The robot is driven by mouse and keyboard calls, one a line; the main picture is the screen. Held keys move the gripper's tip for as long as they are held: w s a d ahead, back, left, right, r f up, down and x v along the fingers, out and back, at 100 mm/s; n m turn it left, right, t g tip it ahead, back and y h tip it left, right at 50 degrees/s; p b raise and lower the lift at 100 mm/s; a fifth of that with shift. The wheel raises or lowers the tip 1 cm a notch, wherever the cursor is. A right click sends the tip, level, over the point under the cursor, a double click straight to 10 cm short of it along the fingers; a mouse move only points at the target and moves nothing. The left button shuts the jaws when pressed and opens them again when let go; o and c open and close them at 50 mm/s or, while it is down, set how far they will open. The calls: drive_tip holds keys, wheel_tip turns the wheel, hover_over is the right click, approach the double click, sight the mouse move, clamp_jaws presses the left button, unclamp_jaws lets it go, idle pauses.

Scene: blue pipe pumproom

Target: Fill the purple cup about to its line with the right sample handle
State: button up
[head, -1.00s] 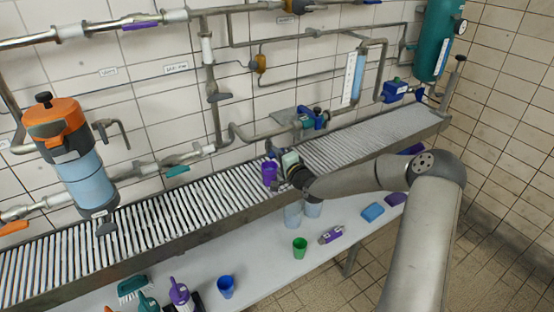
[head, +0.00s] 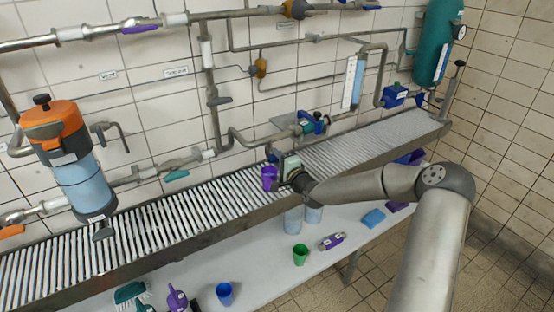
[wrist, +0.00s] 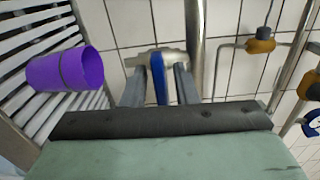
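The purple cup (head: 268,179) stands on the slatted grate, just left of my gripper in the head view. In the wrist view the cup (wrist: 65,70) appears sideways at the left, with a dark line around it; its contents are not visible. My gripper (wrist: 160,85) is open, its two fingers on either side of a blue handle (wrist: 158,88) on a metal pipe fitting. Gaps show between handle and fingers. In the head view my gripper (head: 284,168) is at the wall side of the grate, its fingers mostly hidden. I cannot tell whether this is the right sample handle.
The slatted grate (head: 150,220) runs along the wall under several pipes. An orange-topped vessel (head: 70,155) hangs at the left. A blue cup (head: 225,293), a green cup (head: 300,254) and a blue sponge (head: 373,217) are on the lower shelf.

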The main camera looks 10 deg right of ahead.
drive_tip(key=shift+s, duration=0.1)
drive_tip(key=b+v, duration=0.1)
drive_tip(key=v, duration=1.6)
drive_tip(key=shift+s, duration=0.1)
drive_tip(key=s+a+f+n+g+h+p, duration=0.1)
drive_tip(key=s+a+f+n+g+h, duration=0.3)
drive_tip(key=s+f+n+g, duration=0.45)
drive_tip(key=s+a+r+n+g+h+p, duration=0.1)
drive_tip(key=s+r+n+g, duration=0.2)
drive_tip(key=s+r, duration=0.4)
drive_tip(key=s+a+r+n+g+h+p, duration=0.1)
drive_tip(key=s+r+g, duration=0.4)
drive_tip(key=s, duration=1.1)
wheel_tip(320, 180, up, 4)
drive_tip(key=shift+s+a+f+n, duration=0.15)
drive_tip(key=shift+s+a+n, duration=0.3)
drive_tip(key=shift+n, duration=0.6)
